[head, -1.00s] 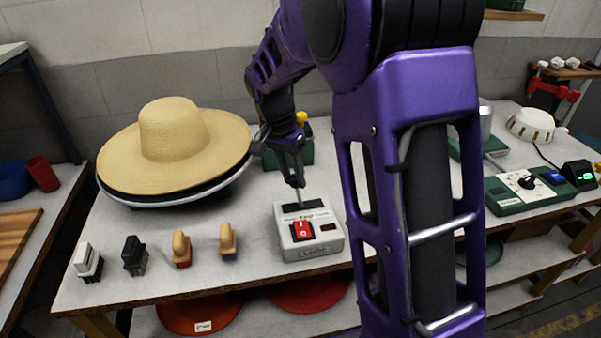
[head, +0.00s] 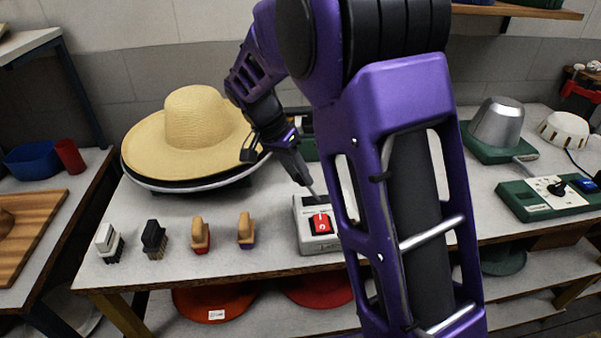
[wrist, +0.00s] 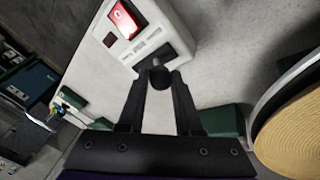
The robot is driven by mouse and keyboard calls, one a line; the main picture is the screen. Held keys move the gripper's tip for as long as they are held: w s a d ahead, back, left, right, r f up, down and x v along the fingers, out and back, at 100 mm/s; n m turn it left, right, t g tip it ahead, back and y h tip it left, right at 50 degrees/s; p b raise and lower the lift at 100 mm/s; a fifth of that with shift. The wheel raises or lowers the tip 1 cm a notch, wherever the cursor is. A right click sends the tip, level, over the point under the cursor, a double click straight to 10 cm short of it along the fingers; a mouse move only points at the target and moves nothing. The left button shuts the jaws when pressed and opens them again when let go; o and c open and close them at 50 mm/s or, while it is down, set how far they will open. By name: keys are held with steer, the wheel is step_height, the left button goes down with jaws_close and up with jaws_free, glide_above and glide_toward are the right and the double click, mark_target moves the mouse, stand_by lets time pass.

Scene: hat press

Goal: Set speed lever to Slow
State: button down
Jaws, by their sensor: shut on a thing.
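The speed control box (head: 319,246) is pale grey with a red rocker switch (head: 320,223), and stands on the table to the left of my upright arm link. A thin metal lever (head: 314,193) rises from the dark slot at its back and leans left. My gripper (head: 304,181) is shut on the lever's top. In the wrist view, my fingertips (wrist: 159,80) close around the dark round knob (wrist: 160,76), with the dark slot (wrist: 152,55) just beyond. The box (wrist: 178,22) and red switch (wrist: 123,20) show there too. The speed markings are too small to read.
A straw hat (head: 190,125) on a round stand is left of my gripper. Several brushes (head: 200,235) stand along the table's front. A green-based device (head: 545,197) and a metal form (head: 497,125) are on the right.

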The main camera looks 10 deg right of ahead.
steer(key=shift+a+f, duration=0.2)
steer(key=shift+a, duration=0.15)
steer(key=c, duration=0.7)
jaws_free()
steer(key=shift+o, duration=0.5)
steer(key=shift+d, duration=0.1)
steer(key=shift+r, duration=0.1)
steer(key=p+v, duration=0.2)
steer(key=v, duration=1.5)
steer(key=shift+r, duration=0.15)
